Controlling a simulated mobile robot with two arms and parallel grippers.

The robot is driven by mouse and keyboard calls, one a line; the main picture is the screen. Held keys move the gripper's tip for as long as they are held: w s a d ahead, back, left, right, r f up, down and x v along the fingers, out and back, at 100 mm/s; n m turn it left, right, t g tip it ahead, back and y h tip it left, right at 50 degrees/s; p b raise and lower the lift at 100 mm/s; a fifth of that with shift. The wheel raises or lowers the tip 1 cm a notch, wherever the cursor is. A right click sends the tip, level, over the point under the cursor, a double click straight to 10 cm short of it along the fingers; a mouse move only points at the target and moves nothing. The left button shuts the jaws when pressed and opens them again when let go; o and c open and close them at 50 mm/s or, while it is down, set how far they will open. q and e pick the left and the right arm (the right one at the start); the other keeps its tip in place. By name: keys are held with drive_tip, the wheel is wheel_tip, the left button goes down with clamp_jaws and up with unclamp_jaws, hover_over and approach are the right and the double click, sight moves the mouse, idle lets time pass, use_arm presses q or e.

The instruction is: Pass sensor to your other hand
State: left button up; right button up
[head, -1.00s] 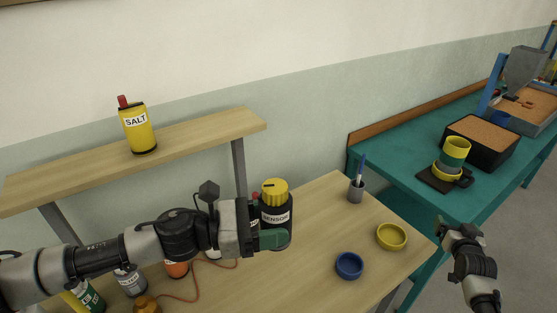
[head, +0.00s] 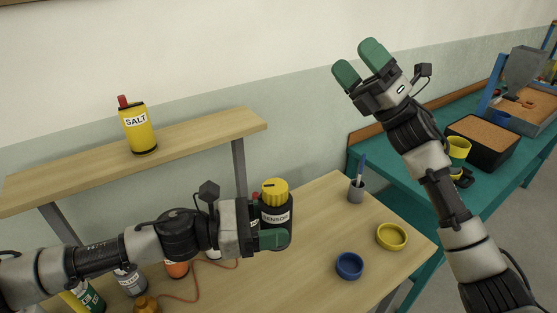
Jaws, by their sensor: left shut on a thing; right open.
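The sensor (head: 277,215) is a dark cylinder with a white label and a yellow ribbed cap. It is upright above the wooden table, right of the shelf's post. My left gripper (head: 272,233) is shut on it from the left, and its green fingers cover part of the body. My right gripper (head: 361,62) is raised high at the upper right, in front of the wall. Its two green fingers are apart and empty, pointing up and left, well away from the sensor.
A yellow salt container (head: 138,130) stands on the raised shelf (head: 200,127). A blue bowl (head: 349,266), a yellow bowl (head: 391,237) and a grey pen cup (head: 355,191) stand on the wooden table (head: 310,220). Several bottles stand under my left arm. A teal bench (head: 480,195) is at the right.

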drive_tip(key=s+a+r+n+g+h, duration=0.1)
drive_tip(key=s+a+n+g+h, duration=0.8)
drive_tip(key=s+a+n+g, duration=1.2)
drive_tip(key=n+t+h, duration=1.4)
drive_tip(key=n+t, duration=0.1)
approach(273, 201)
drive_tip(key=x, duration=0.8)
drive_tip(key=w+x, duration=0.1)
drive_tip(key=x, duration=0.3)
drive_tip(key=shift+r, duration=0.15)
